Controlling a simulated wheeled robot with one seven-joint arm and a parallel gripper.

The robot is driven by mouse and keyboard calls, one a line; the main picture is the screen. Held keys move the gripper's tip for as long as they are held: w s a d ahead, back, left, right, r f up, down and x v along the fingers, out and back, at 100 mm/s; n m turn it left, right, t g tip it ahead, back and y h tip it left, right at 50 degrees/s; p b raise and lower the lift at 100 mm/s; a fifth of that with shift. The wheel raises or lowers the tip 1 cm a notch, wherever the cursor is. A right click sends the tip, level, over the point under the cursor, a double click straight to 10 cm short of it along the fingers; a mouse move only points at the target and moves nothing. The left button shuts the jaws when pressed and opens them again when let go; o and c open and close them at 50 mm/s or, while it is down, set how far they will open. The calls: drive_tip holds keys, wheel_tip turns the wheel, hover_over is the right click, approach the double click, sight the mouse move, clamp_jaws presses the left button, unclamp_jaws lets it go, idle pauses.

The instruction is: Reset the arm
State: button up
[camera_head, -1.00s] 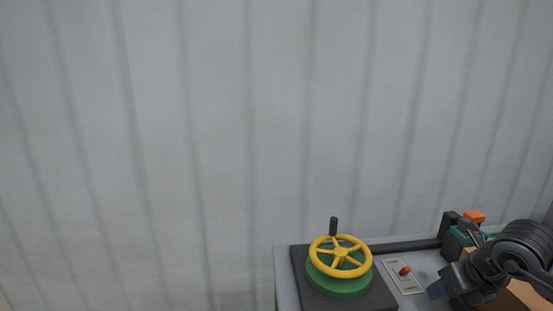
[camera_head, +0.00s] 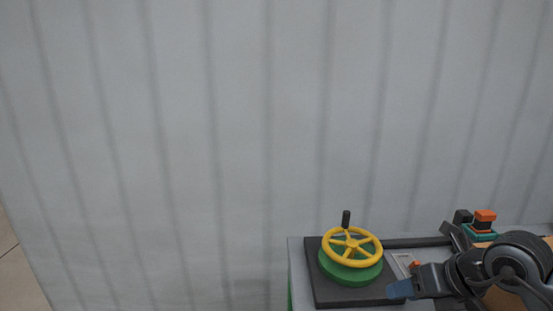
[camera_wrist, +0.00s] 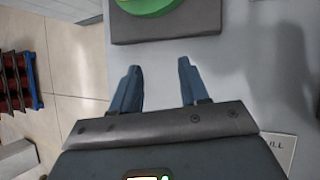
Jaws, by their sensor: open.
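My gripper (camera_wrist: 158,85) is open and empty in the wrist view, its two blue fingers apart over the edge of a grey table top (camera_wrist: 230,70). In the head view my gripper (camera_head: 400,289) shows at the lower right, with the arm reaching in from the right edge. It is just to the right of a dark base plate that carries a yellow handwheel (camera_head: 352,246) on a green disc. The lower arm and wrist hide part of the table.
A small panel with an orange lever (camera_head: 415,265) lies behind my gripper. An orange and black block (camera_head: 484,220) stands at the back right. A grey ribbed wall (camera_head: 180,150) fills the background. The wrist view shows red and blue racks (camera_wrist: 18,82) on the tiled floor at left.

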drive_tip(key=s+a+r+y, duration=0.2)
drive_tip(key=a+r+y, duration=0.35)
drive_tip(key=a, duration=0.55)
drive_tip(key=s+a+r+y, duration=0.2)
drive_tip(key=a+r+y, duration=0.3)
drive_tip(key=a, duration=0.5)
drive_tip(key=s+a+r+m+t+y, duration=0.55)
drive_tip(key=s+r, duration=0.25)
drive_tip(key=r, duration=0.3)
drive_tip(key=s+d+f+m+t+h, duration=0.1)
drive_tip(key=s+d+f+m+h, duration=0.5)
drive_tip(key=s+m, duration=0.4)
drive_tip(key=s+d+f+m+t+h, duration=0.1)
drive_tip(key=s+d+f+m+h, duration=0.6)
drive_tip(key=s+m, duration=0.3)
drive_tip(key=s+d+f+m+t+h, duration=0.1)
drive_tip(key=s+d+f+m+h, duration=0.5)
drive_tip(key=s+m, duration=0.4)
drive_tip(key=shift+s+d+f+m+h, duration=0.4)
drive_tip(key=shift+d+h, duration=0.2)
drive_tip(key=shift+d, duration=0.45)
